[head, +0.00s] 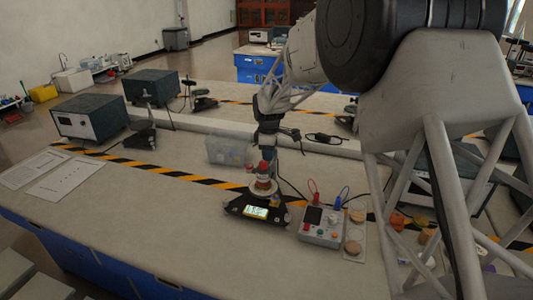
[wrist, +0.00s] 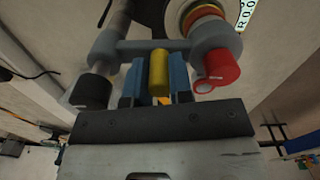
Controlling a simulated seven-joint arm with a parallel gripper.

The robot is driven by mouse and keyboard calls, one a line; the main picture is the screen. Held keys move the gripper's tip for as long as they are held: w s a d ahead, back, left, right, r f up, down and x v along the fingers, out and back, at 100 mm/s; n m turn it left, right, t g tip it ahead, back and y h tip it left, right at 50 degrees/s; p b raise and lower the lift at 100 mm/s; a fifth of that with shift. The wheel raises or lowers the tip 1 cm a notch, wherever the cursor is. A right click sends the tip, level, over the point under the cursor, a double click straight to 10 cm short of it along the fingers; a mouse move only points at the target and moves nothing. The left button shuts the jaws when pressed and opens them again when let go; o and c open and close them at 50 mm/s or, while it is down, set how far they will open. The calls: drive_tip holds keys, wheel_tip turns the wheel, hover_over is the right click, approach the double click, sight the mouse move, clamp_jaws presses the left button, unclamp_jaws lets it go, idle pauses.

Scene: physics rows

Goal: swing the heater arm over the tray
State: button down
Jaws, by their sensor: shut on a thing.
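The heater arm (wrist: 150,50) is a grey bar in the wrist view, with a yellow grip (wrist: 158,70) at its middle. My gripper (wrist: 158,88) has its blue fingers shut on this grip. A grey head with a red end (wrist: 217,66) is at the bar's right end, and a dark knob (wrist: 90,91) is near its left end. The round tray (wrist: 176,14) shows partly at the top, beside the head and partly hidden by it. In the head view the tray (head: 263,188) sits on a black base (head: 238,212), with the red part just above it.
A grey control box (head: 322,226) with red and blue leads stands just right of the base. Small round samples (head: 354,232) lie beside it. A clear plastic box (head: 228,150) stands behind. The bench at front left is bare, apart from paper sheets (head: 50,175).

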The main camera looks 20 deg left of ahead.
idle(0.4)
drive_tip(key=c, duration=1)
unclamp_jaws()
drive_tip(key=shift+r, duration=0.15)
drive_tip(key=shift+r, duration=3.75)
drive_tip(key=shift+d, duration=0.1)
